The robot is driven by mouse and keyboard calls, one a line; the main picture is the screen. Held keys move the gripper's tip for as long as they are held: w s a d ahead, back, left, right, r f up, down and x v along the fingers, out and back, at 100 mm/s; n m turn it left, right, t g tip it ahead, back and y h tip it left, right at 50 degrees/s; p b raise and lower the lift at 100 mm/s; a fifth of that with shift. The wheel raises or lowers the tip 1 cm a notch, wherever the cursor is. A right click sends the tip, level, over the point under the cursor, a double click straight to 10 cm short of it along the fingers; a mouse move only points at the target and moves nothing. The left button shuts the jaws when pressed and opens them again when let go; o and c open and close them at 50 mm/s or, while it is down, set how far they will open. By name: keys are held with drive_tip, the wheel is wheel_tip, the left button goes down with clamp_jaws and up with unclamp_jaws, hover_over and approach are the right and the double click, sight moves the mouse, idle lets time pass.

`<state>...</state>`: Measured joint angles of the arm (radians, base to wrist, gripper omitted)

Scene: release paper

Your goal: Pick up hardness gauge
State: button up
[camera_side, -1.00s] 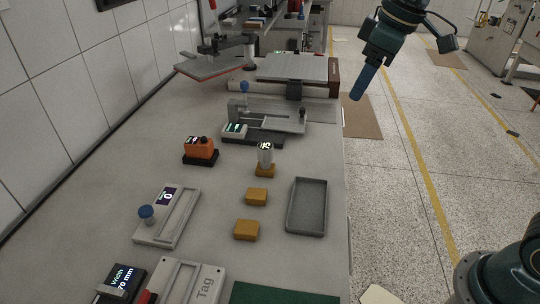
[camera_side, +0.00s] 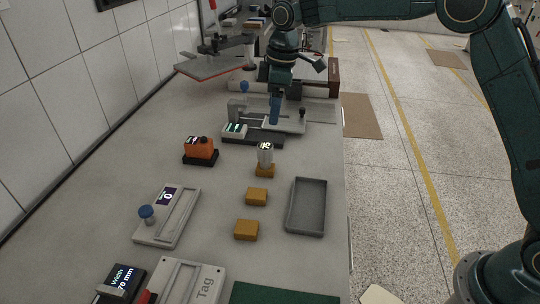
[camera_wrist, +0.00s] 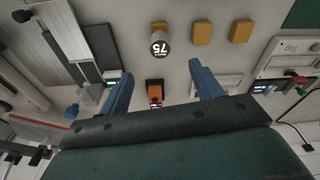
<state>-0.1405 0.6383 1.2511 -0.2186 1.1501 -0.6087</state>
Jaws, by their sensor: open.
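A small pale upright cylinder with a dark display, which I take to be the hardness gauge (camera_side: 265,154), stands on a mustard block (camera_side: 265,171) in the side view. In the wrist view the gauge (camera_wrist: 161,47) shows its round top reading 75, beyond the gap between the fingertips. My gripper (camera_side: 275,122) points down above the bench, behind the gauge in the side view and apart from it. In the wrist view my gripper (camera_wrist: 160,72) is open and empty, with its two blue fingers spread wide.
An orange device (camera_side: 200,148) on a black base stands left of the gauge. Two loose mustard blocks (camera_side: 256,196) and a grey tray (camera_side: 323,206) lie in front. A grey measuring fixture (camera_side: 284,125) stands behind. Bare bench lies between the orange device and the gauge.

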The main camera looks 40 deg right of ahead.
sight(266, 145)
drive_tip(key=shift+w+a+f, duration=0.2)
drive_tip(key=shift+w+f, duration=0.2)
drive_tip(key=shift+f, duration=0.2)
drive_tip(key=shift+f, duration=0.1)
drive_tip(key=shift+w+a+f, duration=0.1)
drive_tip(key=shift+a+f, duration=0.05)
drive_tip(key=shift+f, duration=1.25)
drive_tip(key=shift+w+a+f, duration=0.1)
drive_tip(key=shift+a+f, duration=0.05)
drive_tip(key=shift+f, duration=1.25)
drive_tip(key=shift+w+a+f, duration=0.1)
drive_tip(key=shift+a+f, duration=0.05)
drive_tip(key=shift+f, duration=1.25)
drive_tip(key=shift+w+a+f, duration=0.1)
drive_tip(key=shift+a+f, duration=0.05)
drive_tip(key=shift+f, duration=1.15)
drive_tip(key=shift+a+f, duration=0.15)
drive_tip(key=shift+f, duration=1.1)
drive_tip(key=c, duration=1.3)
